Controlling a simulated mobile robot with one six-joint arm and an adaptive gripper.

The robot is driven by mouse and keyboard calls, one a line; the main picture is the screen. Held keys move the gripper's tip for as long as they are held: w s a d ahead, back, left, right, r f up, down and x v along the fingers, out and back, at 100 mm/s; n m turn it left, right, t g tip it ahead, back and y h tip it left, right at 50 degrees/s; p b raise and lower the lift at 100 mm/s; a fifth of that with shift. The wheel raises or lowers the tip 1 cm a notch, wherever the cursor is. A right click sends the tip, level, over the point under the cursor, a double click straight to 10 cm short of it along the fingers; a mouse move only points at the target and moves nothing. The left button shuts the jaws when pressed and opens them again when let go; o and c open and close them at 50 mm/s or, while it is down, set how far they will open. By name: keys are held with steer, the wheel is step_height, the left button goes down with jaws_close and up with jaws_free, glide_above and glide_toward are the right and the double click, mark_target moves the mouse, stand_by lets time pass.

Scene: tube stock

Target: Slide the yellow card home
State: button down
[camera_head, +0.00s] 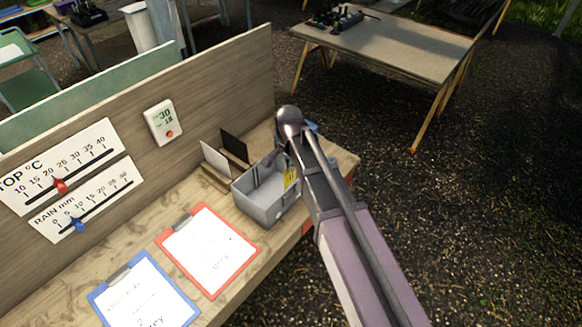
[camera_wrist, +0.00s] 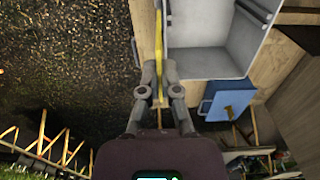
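The yellow card (camera_head: 290,177) shows in the head view at the right end of the grey box (camera_head: 262,205), partly hidden by my arm. In the wrist view the yellow card (camera_wrist: 159,42) is seen edge-on, upright, along the outer left wall of the grey box (camera_wrist: 214,68). My gripper (camera_wrist: 159,68) has its two fingers closed in on either side of the card's near end, pinching it. I cannot tell whether the card touches the wall or sits in a slot there.
A white card (camera_head: 215,160) and a black card (camera_head: 234,146) stand behind the box near the wooden back panel. Red (camera_head: 255,252) and blue (camera_head: 190,312) clipboards lie to the left on the bench. A blue object (camera_wrist: 228,98) sits beside the box.

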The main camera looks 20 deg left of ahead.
mark_target(289, 184)
steer(key=shift+f+b, duration=1)
steer(key=shift+f, duration=0.35)
steer(key=shift+w, duration=0.1)
stand_by(0.5)
steer(key=shift+f+b, duration=0.75)
steer(key=shift+b, duration=0.05)
steer(key=shift+f+b, duration=0.3)
steer(key=shift+f+b, duration=1)
steer(key=c, duration=0.7)
jaws_free()
steer(key=shift+w, duration=0.15)
